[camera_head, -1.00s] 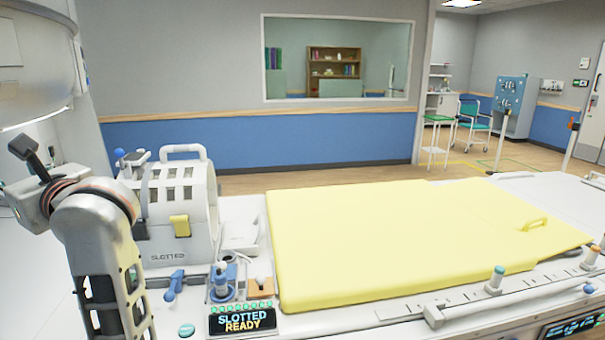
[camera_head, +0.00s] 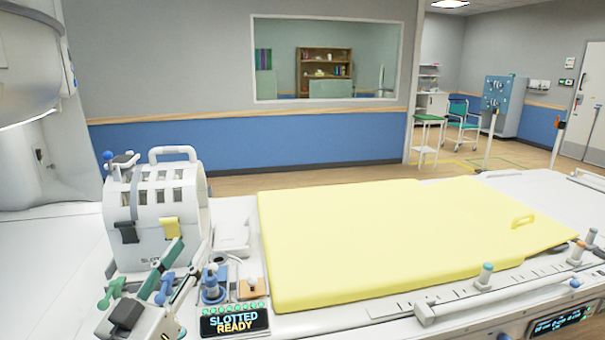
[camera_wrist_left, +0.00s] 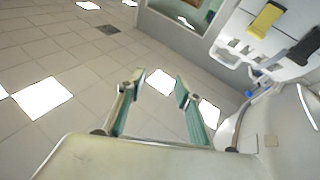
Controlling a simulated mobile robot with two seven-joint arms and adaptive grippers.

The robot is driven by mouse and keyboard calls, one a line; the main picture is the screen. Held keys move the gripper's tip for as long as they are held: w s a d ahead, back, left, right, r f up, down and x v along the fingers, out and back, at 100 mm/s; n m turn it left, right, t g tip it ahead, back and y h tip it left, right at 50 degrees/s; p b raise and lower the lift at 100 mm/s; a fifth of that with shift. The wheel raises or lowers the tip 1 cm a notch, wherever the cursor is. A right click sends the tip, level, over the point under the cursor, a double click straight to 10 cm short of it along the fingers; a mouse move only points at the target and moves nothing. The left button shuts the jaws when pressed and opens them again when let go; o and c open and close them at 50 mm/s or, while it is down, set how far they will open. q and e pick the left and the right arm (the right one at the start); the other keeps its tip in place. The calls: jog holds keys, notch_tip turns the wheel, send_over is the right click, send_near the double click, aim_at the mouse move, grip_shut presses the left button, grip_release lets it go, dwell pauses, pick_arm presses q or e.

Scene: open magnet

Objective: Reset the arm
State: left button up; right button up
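My left gripper (camera_head: 186,260) is at the lower left of the head view, in front of the white slotted coil housing (camera_head: 155,200). Its two green-padded fingers stand apart with nothing between them. In the head view the gripper covers part of the housing's label and the bench near a blue lever (camera_head: 165,288). My right gripper is not in view.
A yellow pad (camera_head: 380,240) covers the table right of the housing. A sign (camera_head: 235,321) reads "SLOTTED READY". A blue knob post (camera_head: 213,285) stands behind it. A green-topped stool (camera_head: 428,120) and a chair (camera_head: 462,120) are far back.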

pick_arm(q)
jog(key=s+a+f+m+g+y, duration=0.2)
jog(key=s+f+g, duration=0.15)
jog(key=f, duration=0.75)
jog(key=s+a+f+m+g+y, duration=0.25)
jog(key=f+g, duration=0.25)
jog(key=f, duration=0.6)
jog(key=s+a+f+m+g+y, duration=0.1)
jog(key=s+a+f+g+y, duration=0.15)
jog(key=s+a+f, duration=0.35)
jog(key=s+a+f+m+g+y, duration=0.1)
jog(key=s+a+f+g+y, duration=0.15)
jog(key=s+a+f, duration=0.4)
jog(key=d+f+n+t+h, duration=0.1)
jog(key=d+f+h, duration=0.3)
jog(key=d, duration=0.5)
jog(key=d+f+n+t+h, duration=0.2)
jog(key=d+f+h, duration=0.2)
jog(key=d+f, duration=0.4)
jog(key=shift+w+d, duration=0.35)
jog(key=shift+d, duration=0.65)
jog(key=shift+r, duration=0.1)
